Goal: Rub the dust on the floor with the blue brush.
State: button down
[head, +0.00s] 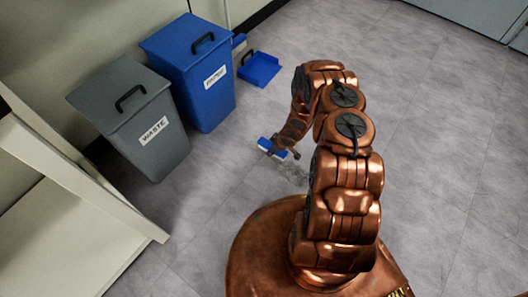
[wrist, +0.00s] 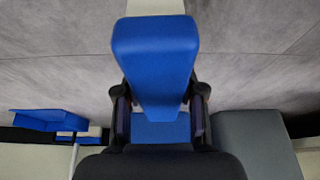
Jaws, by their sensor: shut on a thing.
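My gripper (head: 278,150) is low over the floor in the head view, shut on the blue brush (head: 268,146). In the wrist view the brush (wrist: 155,50) fills the upper middle, held between the two dark fingers of my gripper (wrist: 160,103). A pale strip at the top edge beyond the brush may be its bristles. The dust (head: 293,173) is a faint, speckled darker patch on the grey floor, just below and right of the brush in the head view. Whether the brush touches the floor or dust, I cannot tell. No dust is visible in the wrist view.
A grey waste bin (head: 135,118) and a blue bin (head: 195,70), both lidded, stand to the left. A blue dustpan (head: 260,68) lies on the floor beyond. A white shelf frame (head: 75,165) is at lower left. The floor at right is clear.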

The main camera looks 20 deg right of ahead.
jog(key=shift+r+p, duration=1.05)
jog(key=shift+r, duration=1.55)
jog(key=shift+s, duration=0.1)
